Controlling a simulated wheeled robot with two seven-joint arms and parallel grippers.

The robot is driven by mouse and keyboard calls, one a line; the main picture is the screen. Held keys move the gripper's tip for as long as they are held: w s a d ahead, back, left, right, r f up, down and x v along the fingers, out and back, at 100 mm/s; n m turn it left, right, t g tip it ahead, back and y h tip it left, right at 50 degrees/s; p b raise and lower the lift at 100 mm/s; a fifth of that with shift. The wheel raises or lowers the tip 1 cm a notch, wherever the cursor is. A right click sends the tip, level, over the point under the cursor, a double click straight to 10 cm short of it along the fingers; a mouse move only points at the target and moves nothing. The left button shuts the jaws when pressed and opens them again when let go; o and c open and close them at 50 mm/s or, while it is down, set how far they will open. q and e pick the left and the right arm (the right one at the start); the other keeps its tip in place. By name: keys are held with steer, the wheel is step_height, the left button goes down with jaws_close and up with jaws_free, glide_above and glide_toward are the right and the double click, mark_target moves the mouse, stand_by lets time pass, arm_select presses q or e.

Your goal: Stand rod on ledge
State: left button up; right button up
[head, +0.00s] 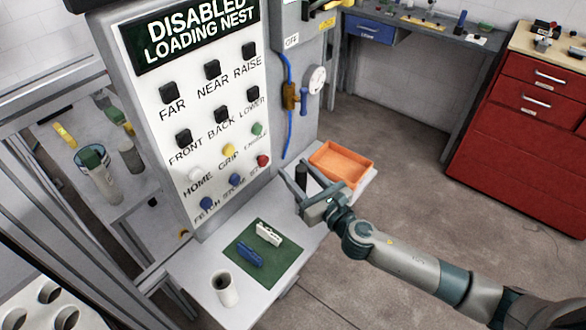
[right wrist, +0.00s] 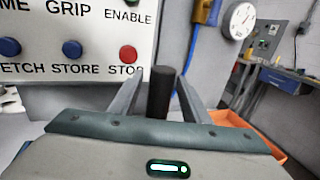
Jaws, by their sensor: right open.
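A dark, short rod (head: 301,174) stands upright between the spread fingers of my right gripper (head: 304,184). In the right wrist view the rod (right wrist: 160,92) shows between the two fingers, with a gap visible on either side near its top. The ledge (head: 198,268) is the pale shelf in front of the control panel. The rod is over the ledge's right part, but its foot is hidden behind the gripper, so I cannot tell whether it touches the ledge. My left gripper is not in view.
An orange tray (head: 341,164) sits on the ledge just right of the gripper. A green mat (head: 265,262) with a blue item (head: 249,255) and a white item (head: 268,233), plus a white cup (head: 224,291), are to the left. The button panel (head: 215,125) rises behind.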

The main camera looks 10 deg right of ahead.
steer(key=b+v, duration=0.2)
steer(key=v, duration=0.6)
steer(key=shift+s+d, duration=0.1)
steer(key=shift+s, duration=0.15)
steer(key=shift+s+d+r, duration=0.1)
steer(key=shift+s+d, duration=0.1)
steer(key=shift+s, duration=0.3)
